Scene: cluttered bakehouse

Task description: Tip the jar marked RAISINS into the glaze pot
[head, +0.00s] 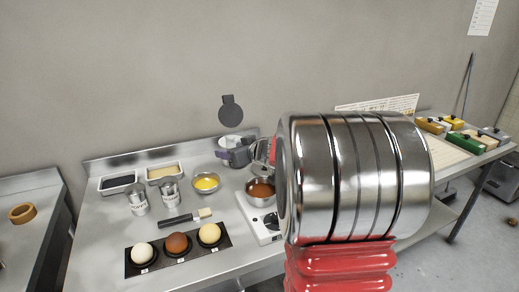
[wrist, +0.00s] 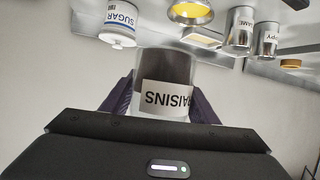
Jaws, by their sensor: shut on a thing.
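My gripper (wrist: 163,97) is shut on the clear jar marked RAISINS (wrist: 166,96). Dark contents fill the jar's far part, and its label reads upside down in the wrist view. In the head view my gripper (head: 235,153) shows dark purple fingers near the back of the steel table, up and left of the pot in the picture. The glaze pot (head: 260,193), a steel pot with brown glaze, stands on a white hotplate or scale (head: 262,222). My arm hides the space to its right. I cannot tell the jar's exact tilt or its height over the table.
A bowl of yellow liquid (head: 206,182), two labelled tins (head: 138,204) (head: 170,191), a brush (head: 183,218) and a black tray of buns (head: 150,270) crowd the table. Two shallow trays (head: 116,184) (head: 163,173) stand behind. A SUGAR jar (wrist: 118,24) shows in the wrist view.

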